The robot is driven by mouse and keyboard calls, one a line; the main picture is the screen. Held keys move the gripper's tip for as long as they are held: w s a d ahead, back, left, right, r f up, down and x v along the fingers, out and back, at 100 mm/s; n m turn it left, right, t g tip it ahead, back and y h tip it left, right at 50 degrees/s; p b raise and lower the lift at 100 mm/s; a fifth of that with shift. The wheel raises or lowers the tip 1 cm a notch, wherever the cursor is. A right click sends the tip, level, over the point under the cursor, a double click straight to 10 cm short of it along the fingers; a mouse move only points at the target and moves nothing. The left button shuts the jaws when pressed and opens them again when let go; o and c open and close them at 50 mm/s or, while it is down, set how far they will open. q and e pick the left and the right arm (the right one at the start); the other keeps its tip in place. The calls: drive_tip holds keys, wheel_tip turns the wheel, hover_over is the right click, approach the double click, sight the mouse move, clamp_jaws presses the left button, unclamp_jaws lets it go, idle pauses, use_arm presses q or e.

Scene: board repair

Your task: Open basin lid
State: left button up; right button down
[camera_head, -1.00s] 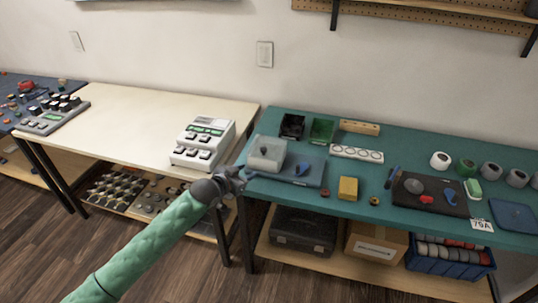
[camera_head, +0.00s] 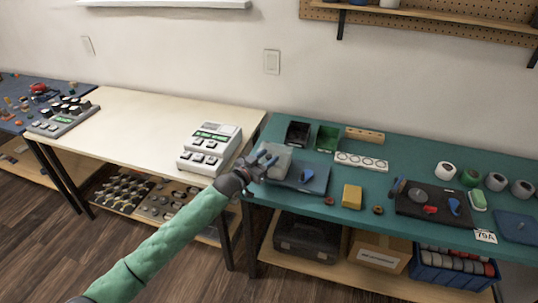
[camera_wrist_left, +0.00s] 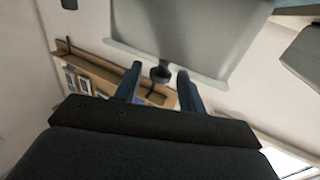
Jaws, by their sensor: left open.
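The basin (camera_head: 279,166) is a pale grey box at the left end of the teal table, on a blue-grey mat. The lid appears closed. My right gripper is out of view.
A grey button device (camera_head: 209,148) stands on the cream table to the left. A yellow block (camera_head: 352,196) and a dark tray (camera_head: 433,213) lie to the right on the teal table (camera_head: 390,137).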

use_arm(q)
drive_tip(key=shift+w+d, duration=0.4)
drive_tip(key=shift+w, duration=0.05)
clamp_jaws()
drive_tip(key=shift+r, duration=0.15)
